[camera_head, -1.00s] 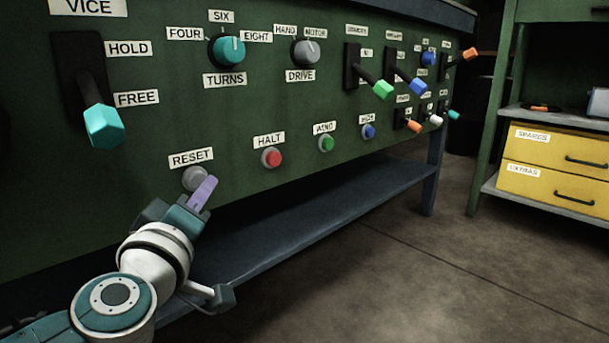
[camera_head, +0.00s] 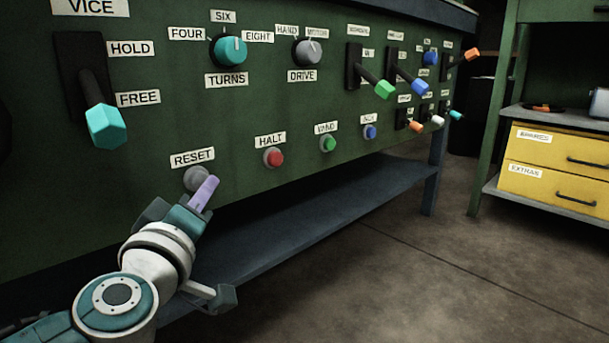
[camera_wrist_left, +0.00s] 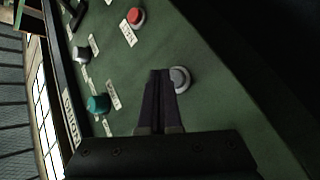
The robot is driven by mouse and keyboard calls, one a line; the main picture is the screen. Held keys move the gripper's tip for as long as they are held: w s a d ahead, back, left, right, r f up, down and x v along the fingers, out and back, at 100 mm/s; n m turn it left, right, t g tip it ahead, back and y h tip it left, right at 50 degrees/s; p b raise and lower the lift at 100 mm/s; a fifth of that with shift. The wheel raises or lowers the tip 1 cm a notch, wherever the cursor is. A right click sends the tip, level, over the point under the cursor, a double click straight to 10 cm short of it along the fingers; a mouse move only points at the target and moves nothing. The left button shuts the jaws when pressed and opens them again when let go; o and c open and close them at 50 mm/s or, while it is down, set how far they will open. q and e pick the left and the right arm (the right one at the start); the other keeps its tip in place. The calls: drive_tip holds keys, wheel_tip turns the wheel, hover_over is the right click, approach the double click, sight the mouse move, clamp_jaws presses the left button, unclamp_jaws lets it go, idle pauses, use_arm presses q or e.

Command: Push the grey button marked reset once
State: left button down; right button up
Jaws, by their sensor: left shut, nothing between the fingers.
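The grey button (camera_head: 195,178) sits on the green panel right under the label RESET (camera_head: 192,158). It also shows in the left wrist view (camera_wrist_left: 181,78), just right of the fingertips. My left gripper (camera_head: 207,184) is shut with nothing between its purple-tipped fingers. Its tips overlap the lower right part of the grey button in the head view. In the left wrist view the dark fingers (camera_wrist_left: 160,75) reach toward the button's left edge. I cannot tell whether the tips touch it. My right gripper is not in view.
A red HALT button (camera_head: 273,157), a green button (camera_head: 328,144) and a blue button (camera_head: 369,132) lie to the right on the panel. A turquoise-tipped lever (camera_head: 106,125) sticks out at upper left. A blue shelf (camera_head: 330,205) runs below the panel.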

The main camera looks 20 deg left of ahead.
use_arm(q)
drive_tip(key=shift+w+a, duration=0.1)
drive_tip(key=shift+a, duration=0.1)
idle(0.5)
drive_tip(key=shift+w+a, duration=0.1)
drive_tip(key=shift+a, duration=0.1)
drive_tip(key=shift+w+a, duration=0.1)
drive_tip(key=shift+a, duration=0.25)
idle(0.6)
idle(0.3)
drive_tip(key=shift+s+d+p, duration=0.3)
drive_tip(key=shift+d+p, duration=0.15)
drive_tip(key=shift+d, duration=0.3)
drive_tip(key=shift+s+d+p, duration=0.25)
drive_tip(key=shift+s+d, duration=0.05)
drive_tip(key=shift+d, duration=0.45)
drive_tip(key=shift+s+d+p, duration=0.25)
drive_tip(key=shift+s+d, duration=0.1)
drive_tip(key=shift+d, duration=0.45)
drive_tip(key=shift+s+d+p, duration=0.25)
drive_tip(key=shift+s+d, duration=0.05)
drive_tip(key=shift+d, duration=0.45)
